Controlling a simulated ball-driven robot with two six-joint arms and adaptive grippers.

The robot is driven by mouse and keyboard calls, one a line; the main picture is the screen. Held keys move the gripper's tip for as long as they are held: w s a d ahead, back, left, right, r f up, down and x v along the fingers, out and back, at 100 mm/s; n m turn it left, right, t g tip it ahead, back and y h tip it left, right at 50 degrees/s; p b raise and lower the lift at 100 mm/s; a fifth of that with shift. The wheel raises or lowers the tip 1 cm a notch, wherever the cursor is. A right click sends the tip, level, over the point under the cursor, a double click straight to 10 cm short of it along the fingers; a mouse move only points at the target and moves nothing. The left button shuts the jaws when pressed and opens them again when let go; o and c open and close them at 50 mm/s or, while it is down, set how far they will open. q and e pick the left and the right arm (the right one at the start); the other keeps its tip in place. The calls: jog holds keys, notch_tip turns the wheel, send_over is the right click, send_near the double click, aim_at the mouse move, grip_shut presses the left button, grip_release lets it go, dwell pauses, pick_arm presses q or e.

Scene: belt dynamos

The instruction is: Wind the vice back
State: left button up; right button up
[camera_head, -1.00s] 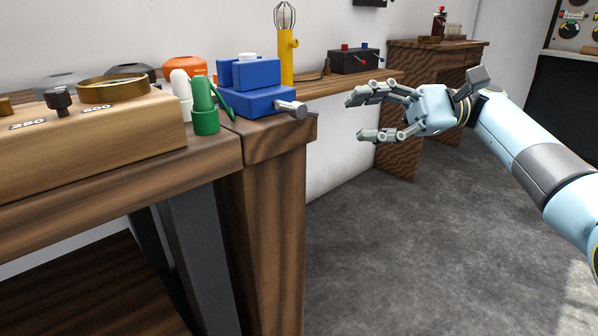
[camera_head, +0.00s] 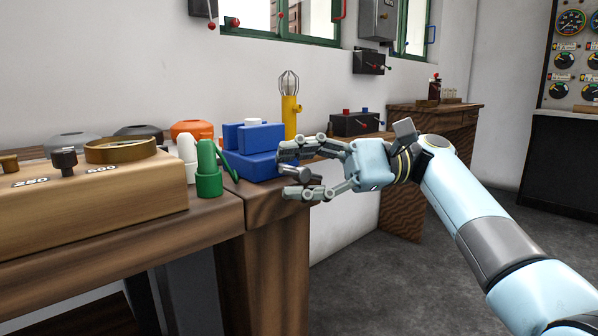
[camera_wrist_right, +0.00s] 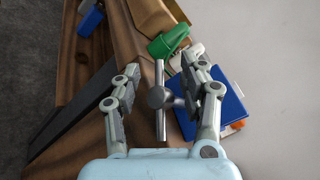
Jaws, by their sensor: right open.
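The blue vice (camera_head: 258,150) sits on the corner of the wooden bench. Its grey screw end and crossbar stick out to the right in the head view; in the right wrist view the metal crossbar handle (camera_wrist_right: 160,98) shows clearly, with the blue vice body (camera_wrist_right: 212,105) behind it. My right gripper (camera_head: 290,172) is open, its fingers at the screw end. In the right wrist view the open fingers (camera_wrist_right: 168,82) stand on either side of the handle, apart from it. My left gripper is not in view.
A green clip (camera_head: 209,168) and a white one (camera_head: 187,155) stand left of the vice. A wooden box with a brass ring (camera_head: 120,150) lies farther left. A yellow lamp holder (camera_head: 290,118) stands behind the vice. The floor right of the bench is clear.

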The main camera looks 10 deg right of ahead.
jog(key=shift+c, duration=0.4)
grip_shut()
jog(key=shift+s+f, duration=0.1)
jog(key=shift+f, duration=0.1)
jog(key=shift+p, duration=0.3)
